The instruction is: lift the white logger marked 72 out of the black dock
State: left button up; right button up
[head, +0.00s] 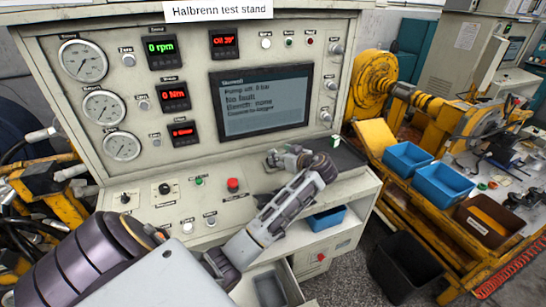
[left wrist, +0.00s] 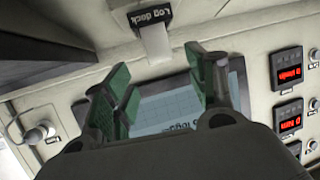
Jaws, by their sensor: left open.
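In the left wrist view, a small black piece marked "Log dock" (left wrist: 152,14) is at the top centre. A pale, narrow block (left wrist: 155,43) adjoins it just below and looks like the white logger; no 72 is readable on it. My left gripper (left wrist: 165,75) is open, its green-padded fingers apart with only the panel screen behind them. In the head view the left gripper (head: 274,158) is small, in front of the console below the screen. I cannot make out the dock or logger there. My right gripper is not in view.
The console screen (head: 262,100) stands behind the gripper, with gauges and red readouts to its left. A dark pad (head: 352,158) lies on the ledge at right. Blue bins (head: 408,158) stand on the yellow bench farther right. A black bin (head: 400,268) is on the floor.

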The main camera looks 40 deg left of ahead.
pick_arm(q)
jog(key=shift+w+a+f, duration=0.15)
jog(key=shift+a, duration=0.3)
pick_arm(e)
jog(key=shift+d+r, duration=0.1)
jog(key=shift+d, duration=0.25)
pick_arm(q)
jog(key=shift+a, duration=0.1)
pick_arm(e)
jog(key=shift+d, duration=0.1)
pick_arm(q)
jog(key=shift+a+f, duration=0.1)
jog(key=shift+a, duration=0.05)
jog(key=shift+p+x, duration=1)
jog(key=shift+x, duration=0.9)
jog(key=shift+w+a+f, duration=0.1)
jog(key=shift+a+f, duration=0.2)
jog(key=shift+f, duration=0.1)
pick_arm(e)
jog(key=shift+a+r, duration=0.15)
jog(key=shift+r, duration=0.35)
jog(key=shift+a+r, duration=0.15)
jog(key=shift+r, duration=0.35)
